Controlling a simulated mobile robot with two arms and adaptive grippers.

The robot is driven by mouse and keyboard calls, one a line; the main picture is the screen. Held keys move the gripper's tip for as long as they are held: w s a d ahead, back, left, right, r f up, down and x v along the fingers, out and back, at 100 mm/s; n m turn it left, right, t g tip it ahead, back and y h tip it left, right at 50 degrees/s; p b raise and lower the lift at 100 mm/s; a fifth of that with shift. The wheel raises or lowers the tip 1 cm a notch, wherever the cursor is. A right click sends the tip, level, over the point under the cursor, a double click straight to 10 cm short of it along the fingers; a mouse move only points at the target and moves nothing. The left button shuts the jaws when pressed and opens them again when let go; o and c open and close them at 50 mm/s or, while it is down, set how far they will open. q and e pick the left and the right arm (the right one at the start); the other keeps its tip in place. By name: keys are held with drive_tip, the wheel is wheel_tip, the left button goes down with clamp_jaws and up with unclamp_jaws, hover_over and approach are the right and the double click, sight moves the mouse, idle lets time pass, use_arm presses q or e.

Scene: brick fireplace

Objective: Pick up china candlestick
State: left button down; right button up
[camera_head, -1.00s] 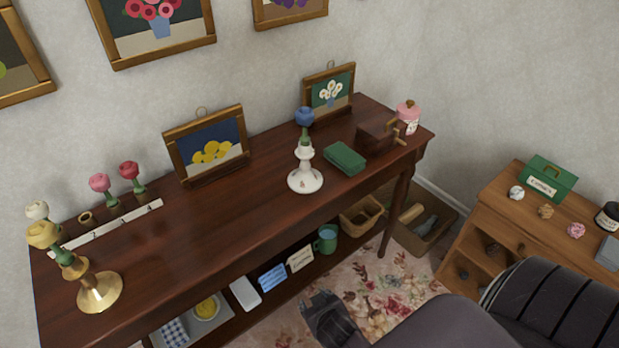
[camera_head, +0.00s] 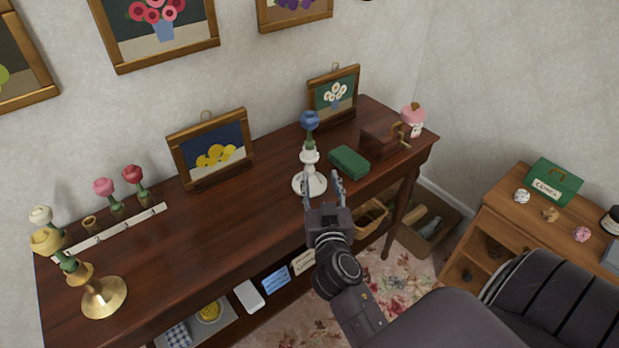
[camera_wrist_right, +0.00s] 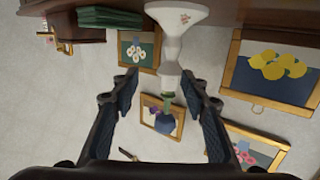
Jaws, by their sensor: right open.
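The white china candlestick (camera_head: 309,160) stands upright on the dark wooden table (camera_head: 240,222), with a blue flower (camera_head: 310,121) on a green stem in its top. My right gripper (camera_head: 323,180) is open at the front of the candlestick, its two fingers pointing at it. In the right wrist view the picture is upside down; the candlestick (camera_wrist_right: 172,50) comes down from the top between the open fingers (camera_wrist_right: 160,95), which do not clearly touch it. My left gripper is not in view.
A green box (camera_head: 349,162) lies right of the candlestick, with a wooden crank box (camera_head: 383,139) beyond it. A framed lemon picture (camera_head: 212,152) stands behind left. A brass candlestick (camera_head: 103,296) stands at the far left. The table's middle is clear.

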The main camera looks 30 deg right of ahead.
sight(310, 158)
drive_tip(key=w+r, duration=0.1)
drive_tip(key=w+a+t, duration=0.1)
drive_tip(key=shift+w+r+n+t+y, duration=0.3)
drive_tip(key=shift+w+r, duration=0.05)
drive_tip(key=shift+w, duration=0.05)
drive_tip(key=p+x, duration=0.1)
drive_tip(key=x, duration=0.2)
drive_tip(key=p+x, duration=0.1)
drive_tip(key=x, duration=0.1)
drive_tip(key=shift+w+d+p, duration=0.25)
drive_tip(key=shift+d+p, duration=0.05)
drive_tip(key=shift+d, duration=0.2)
drive_tip(key=shift+w+d+f, duration=0.1)
drive_tip(key=shift+w+d, duration=0.15)
drive_tip(key=shift+w, duration=0.3)
drive_tip(key=shift+c, duration=0.2)
clamp_jaws()
